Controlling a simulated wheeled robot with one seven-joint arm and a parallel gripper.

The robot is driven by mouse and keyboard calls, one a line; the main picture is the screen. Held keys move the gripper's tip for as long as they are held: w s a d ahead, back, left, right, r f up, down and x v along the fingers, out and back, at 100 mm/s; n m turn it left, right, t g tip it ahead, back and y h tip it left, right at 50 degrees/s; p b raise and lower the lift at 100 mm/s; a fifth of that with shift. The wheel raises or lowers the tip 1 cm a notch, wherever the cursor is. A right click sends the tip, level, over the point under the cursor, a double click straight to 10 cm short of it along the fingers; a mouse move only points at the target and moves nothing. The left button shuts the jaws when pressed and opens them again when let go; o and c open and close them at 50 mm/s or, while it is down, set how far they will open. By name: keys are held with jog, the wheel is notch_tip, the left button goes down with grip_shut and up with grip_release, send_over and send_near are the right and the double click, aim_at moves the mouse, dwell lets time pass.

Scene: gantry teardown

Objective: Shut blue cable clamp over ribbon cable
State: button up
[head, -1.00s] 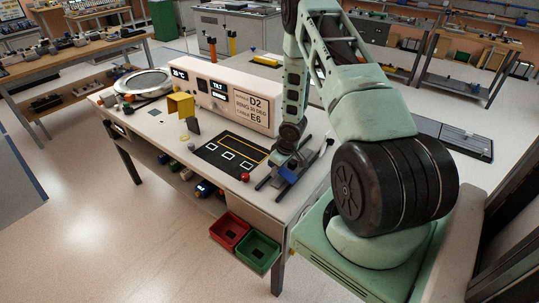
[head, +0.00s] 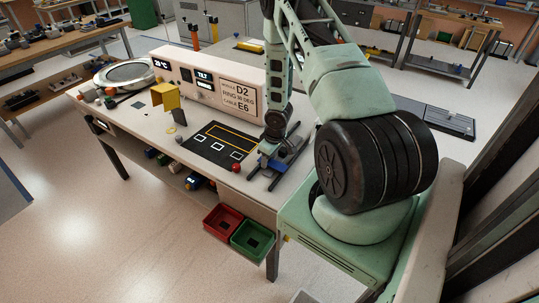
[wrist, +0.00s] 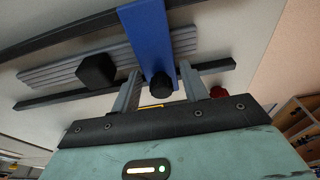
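The blue clamp (wrist: 150,38) is a flat blue bar in the wrist view, running from the top edge down to between my finger tips. It crosses over a grey ribbed strip (wrist: 60,75), which looks like the ribbon cable. In the head view the clamp (head: 279,164) is a small blue patch, partly hidden by my wrist. My gripper (wrist: 158,92) has its two fingers apart, one on each side of the clamp's near end; whether they touch it is unclear. In the head view my gripper (head: 266,148) is low over the fixture.
Dark rails (wrist: 70,97) lie beside the strip, with a black block (wrist: 96,71) on it. A red ball (head: 237,167) is left of the fixture. Red (head: 221,222) and green (head: 251,240) bins hang at the bench front.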

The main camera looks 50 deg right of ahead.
aim_at(276, 165)
jog(key=s+r+p, duration=0.1)
jog(key=s+r, duration=0.2)
jog(key=r, duration=1.4)
jog(key=shift+p, duration=0.4)
jog(key=shift+d, duration=0.1)
jog(key=w+a+r+n+b, duration=0.1)
jog(key=a+r, duration=0.2)
jog(key=a, duration=0.5)
jog(key=w+a+r+n+g+b, duration=0.1)
jog(key=a+r, duration=0.1)
jog(key=a, duration=0.6)
jog(key=w+a+r+n+b, duration=0.1)
jog(key=a+r+b, duration=0.15)
jog(key=a, duration=0.55)
jog(key=s+a+r+n+b, duration=0.1)
jog(key=s+a+r+n, duration=0.1)
jog(key=s+a, duration=0.7)
jog(key=s+a+r+n+g+b, duration=0.1)
jog(key=s+a+r+n, duration=0.1)
jog(key=s+a, duration=0.7)
jog(key=shift+s+a+r, duration=0.35)
jog(key=shift+a+r, duration=0.1)
jog(key=shift+a, duration=0.35)
